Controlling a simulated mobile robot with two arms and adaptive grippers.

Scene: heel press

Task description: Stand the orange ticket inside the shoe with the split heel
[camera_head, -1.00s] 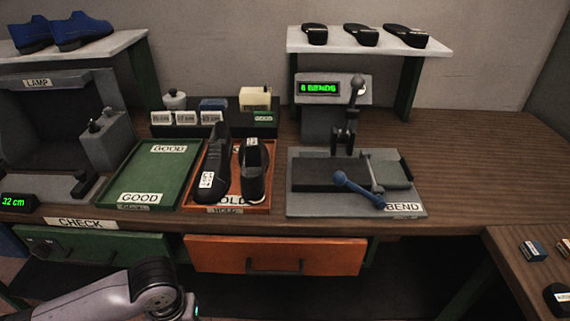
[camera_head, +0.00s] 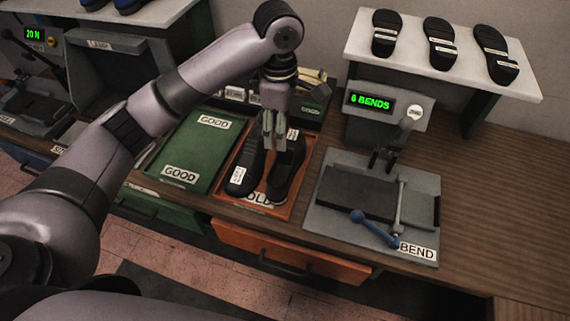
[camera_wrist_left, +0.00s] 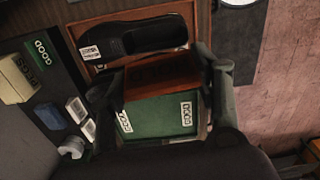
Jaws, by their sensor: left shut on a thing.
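Two black shoes stand side by side on the orange HOLD tray (camera_head: 297,190). The left shoe (camera_head: 251,172) has a white label near its front; the right shoe (camera_head: 285,173) has one toward its back. I cannot see which heel is split. My left gripper (camera_head: 273,148) points down over the shoes and partly hides them. In the wrist view its fingers close on a dark orange panel (camera_wrist_left: 165,76), which looks like the orange ticket; the head view barely shows it. One shoe (camera_wrist_left: 145,38) lies just past it there. My right gripper is out of view.
The green GOOD tray (camera_head: 196,150) is empty, left of the orange tray. The bend press (camera_head: 365,200) with its blue lever stands close on the right, its display reading 6 BENDS. A white shelf (camera_head: 400,50) holds several soles. Small blocks stand behind the shoes.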

